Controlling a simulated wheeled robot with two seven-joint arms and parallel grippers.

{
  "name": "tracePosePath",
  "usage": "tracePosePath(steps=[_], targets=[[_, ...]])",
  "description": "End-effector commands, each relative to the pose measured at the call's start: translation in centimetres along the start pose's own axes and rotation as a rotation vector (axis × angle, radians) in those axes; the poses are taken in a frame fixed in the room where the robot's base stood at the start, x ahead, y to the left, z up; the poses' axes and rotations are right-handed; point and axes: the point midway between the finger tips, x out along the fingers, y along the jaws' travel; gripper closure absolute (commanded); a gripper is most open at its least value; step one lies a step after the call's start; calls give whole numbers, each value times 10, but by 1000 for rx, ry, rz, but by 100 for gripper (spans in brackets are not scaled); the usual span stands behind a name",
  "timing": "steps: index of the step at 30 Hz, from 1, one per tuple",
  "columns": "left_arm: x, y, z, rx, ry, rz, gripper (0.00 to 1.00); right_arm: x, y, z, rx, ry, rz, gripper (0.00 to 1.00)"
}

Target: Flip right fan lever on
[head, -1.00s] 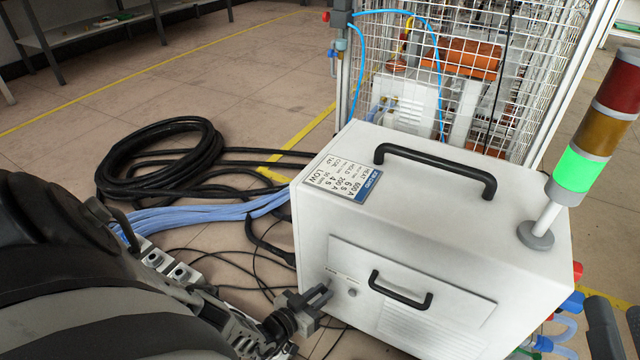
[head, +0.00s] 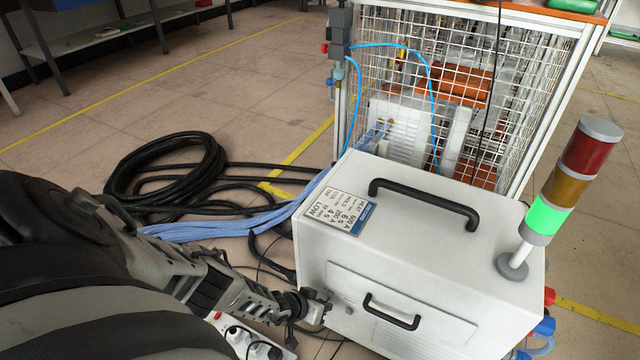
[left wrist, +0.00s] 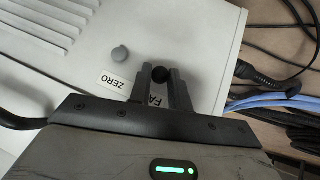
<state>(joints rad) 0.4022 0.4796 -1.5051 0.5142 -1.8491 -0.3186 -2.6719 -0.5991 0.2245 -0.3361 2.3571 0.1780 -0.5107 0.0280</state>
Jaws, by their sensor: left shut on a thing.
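The white heater box (head: 440,245) stands in the middle right of the head view. My left gripper (head: 322,306) is at its lower left front corner. In the left wrist view the two fingers of my left gripper (left wrist: 160,82) are closed around the black round tip of the fan lever (left wrist: 160,74). A white label beside it reads "FA", and the fingers hide the rest. The fingers also hide most of the lever, so I cannot tell its position. My right gripper is not in view.
A grey button (left wrist: 120,54) and a "ZERO" label (left wrist: 113,80) are close to the fingers. A black front handle (head: 392,318) is to the right. Black cables (head: 165,165) and blue hoses (head: 215,225) lie left of the box. A signal tower (head: 560,190) stands on top.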

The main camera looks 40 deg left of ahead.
Motion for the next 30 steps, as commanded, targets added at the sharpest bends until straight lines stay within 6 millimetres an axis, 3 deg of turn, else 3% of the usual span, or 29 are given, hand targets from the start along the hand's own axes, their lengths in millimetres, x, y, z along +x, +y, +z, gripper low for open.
tracePosePath(steps=[17, 18, 20, 30], targets=[[0, 0, -1, -9, -32, -3, 100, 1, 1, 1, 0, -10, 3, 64], [0, 0, -1, -9, -32, -3, 75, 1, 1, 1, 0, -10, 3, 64], [0, 0, -1, -9, -32, -3, 59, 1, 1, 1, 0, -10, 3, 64], [-3, 1, -2, -9, -32, -3, 59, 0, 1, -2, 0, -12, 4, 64]])
